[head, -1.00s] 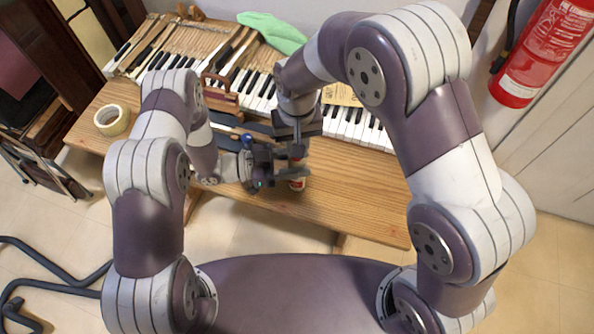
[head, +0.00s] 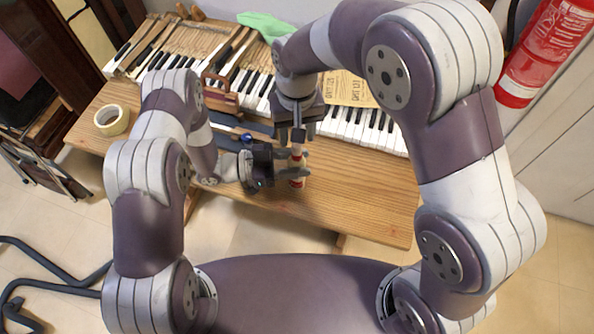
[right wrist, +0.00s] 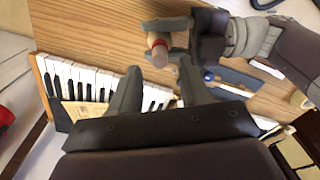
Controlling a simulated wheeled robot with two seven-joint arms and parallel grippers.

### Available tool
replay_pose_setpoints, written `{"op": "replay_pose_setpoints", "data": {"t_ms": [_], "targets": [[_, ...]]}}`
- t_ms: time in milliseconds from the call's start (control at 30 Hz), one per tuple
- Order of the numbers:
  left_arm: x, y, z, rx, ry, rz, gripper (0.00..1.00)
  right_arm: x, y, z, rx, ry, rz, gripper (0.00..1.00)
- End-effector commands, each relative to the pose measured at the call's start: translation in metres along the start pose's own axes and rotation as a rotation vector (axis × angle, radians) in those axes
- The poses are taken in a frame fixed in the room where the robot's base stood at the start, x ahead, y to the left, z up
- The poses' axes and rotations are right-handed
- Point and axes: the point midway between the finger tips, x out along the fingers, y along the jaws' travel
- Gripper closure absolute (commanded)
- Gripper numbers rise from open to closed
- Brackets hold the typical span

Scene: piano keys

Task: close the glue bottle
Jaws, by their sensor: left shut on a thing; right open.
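The glue bottle (head: 297,170) stands upright at the front of the wooden table, with red and white on its body and a pale beige top. My left gripper (head: 290,174) is shut around its body. In the right wrist view the bottle (right wrist: 159,51) shows its rounded beige top and a red band, with a left finger beside it. My right gripper (head: 298,138) is above and behind the bottle. I cannot tell whether that top is a cap or a bare nozzle.
Piano keys (head: 370,130) run along the back of the table (head: 365,200). A tape roll (head: 112,120) lies at the left, a green cloth (head: 268,26) at the back. A blue-ended tool (head: 246,137) lies behind my left gripper. The table's right front is clear.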

Motion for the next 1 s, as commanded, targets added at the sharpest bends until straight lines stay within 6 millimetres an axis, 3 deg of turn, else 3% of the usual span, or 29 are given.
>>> {"op": "replay_pose_setpoints", "data": {"t_ms": [200, 400, 667, 833, 1000], "targets": [[0.0, 0.0, 0.0, 0.0, -0.001, 0.0, 1.0, -0.002, 0.0, 0.0, -0.012, 0.001, 0.0, 0.57], [0.0, 0.0, 0.0, 0.0, -0.001, 0.0, 1.0, -0.032, 0.0, -0.001, -0.234, 0.003, 0.0, 0.57], [0.0, 0.0, 0.0, -0.001, -0.001, 0.0, 1.0, -0.035, 0.0, 0.0, -0.26, 0.0, 0.0, 0.57], [0.0, 0.0, 0.0, -0.001, -0.001, 0.0, 1.0, -0.024, 0.0, 0.001, -0.259, -0.003, 0.001, 0.57], [0.0, 0.0, 0.0, -0.001, -0.001, 0.0, 1.0, 0.004, 0.0, 0.001, -0.259, -0.004, 0.001, 0.57]]}}
